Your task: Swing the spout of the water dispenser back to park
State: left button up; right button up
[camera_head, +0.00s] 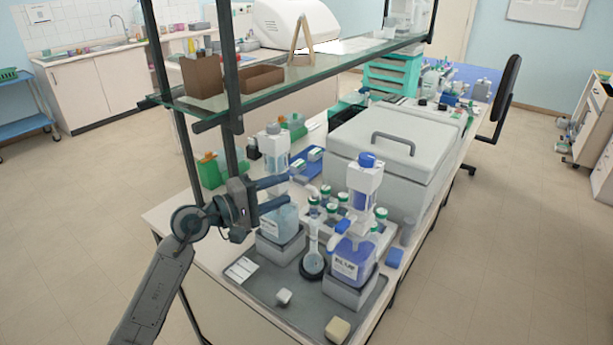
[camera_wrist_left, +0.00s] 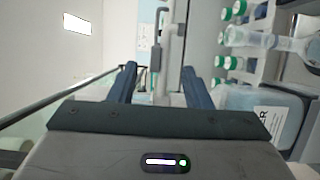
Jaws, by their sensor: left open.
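My right gripper is not in view.
The dispenser labelled blue (camera_head: 352,262) stands to the right on its own block. A flask (camera_head: 313,262) and several green-capped bottles (camera_head: 381,214) are close by. A glass shelf (camera_head: 290,84) with a dark post overhangs the bench. A large grey lidded box (camera_head: 375,165) stands behind.

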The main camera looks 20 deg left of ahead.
aim_at(298, 182)
pick_arm(q)
jog(key=p+x, duration=0.1)
jog(key=x, duration=0.2)
jog(key=p+x, duration=0.1)
jog(key=x, duration=0.2)
jog(key=shift+r+p, duration=0.2)
jog(key=shift+p, duration=0.2)
jog(key=shift+x, duration=0.75)
jog(key=shift+f, duration=0.15)
grip_shut()
